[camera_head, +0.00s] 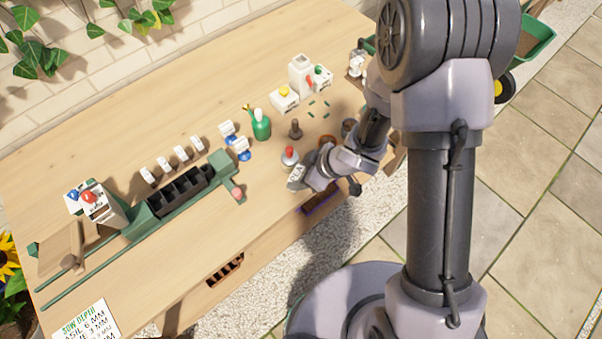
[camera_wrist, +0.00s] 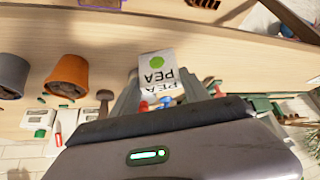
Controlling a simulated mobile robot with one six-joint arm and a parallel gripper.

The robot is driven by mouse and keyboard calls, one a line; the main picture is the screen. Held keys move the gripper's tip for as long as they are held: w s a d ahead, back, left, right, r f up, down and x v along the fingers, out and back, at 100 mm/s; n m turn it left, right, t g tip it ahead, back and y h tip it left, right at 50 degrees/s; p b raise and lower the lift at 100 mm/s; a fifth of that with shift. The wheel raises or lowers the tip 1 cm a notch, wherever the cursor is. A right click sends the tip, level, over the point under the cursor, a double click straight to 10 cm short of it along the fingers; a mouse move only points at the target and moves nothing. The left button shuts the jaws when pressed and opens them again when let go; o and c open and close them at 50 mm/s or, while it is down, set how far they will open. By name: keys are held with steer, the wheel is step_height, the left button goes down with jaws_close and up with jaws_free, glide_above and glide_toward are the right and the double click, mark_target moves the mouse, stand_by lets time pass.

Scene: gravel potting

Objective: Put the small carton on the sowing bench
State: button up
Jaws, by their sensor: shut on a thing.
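The small carton (camera_wrist: 157,62) is white with a green dot and the word PEA, and it shows in the wrist view between my fingers. My gripper (camera_wrist: 160,92) is shut on it. The carton is mostly hidden by my gripper there. I cannot tell whether it touches the bench top.
A green seeding rig with a black cell tray (camera_head: 180,197) lies at left. White cartons (camera_head: 285,99), a green bottle (camera_head: 261,125) and small labelled packets (camera_head: 181,153) stand behind. Terracotta (camera_wrist: 70,75) and grey (camera_wrist: 12,75) pots are at left in the wrist view. The bench middle has bare room.

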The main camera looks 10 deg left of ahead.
steer(key=o, duration=1.3)
steer(key=shift+o, duration=0.2)
steer(key=p+v, duration=0.7)
steer(key=v, duration=0.5)
steer(key=w+d+r+m+t+h, duration=0.3)
steer(key=w+d+r+m, duration=0.1)
steer(key=d+r, duration=0.25)
steer(key=w+d+r+m+t+h, duration=0.2)
steer(key=w+d+r+m+h, duration=0.15)
steer(key=d+r, duration=0.35)
steer(key=s+d+r+m, duration=0.3)
steer(key=s+r+m, duration=0.55)
steer(key=r, duration=0.25)
steer(key=s+a+r+m+g+y, duration=0.1)
steer(key=s+a+r+m+y, duration=0.1)
steer(key=s+a, duration=0.4)
steer(key=s+r, duration=0.1)
steer(key=s, duration=0.3)
steer(key=shift+r+m, duration=0.4)
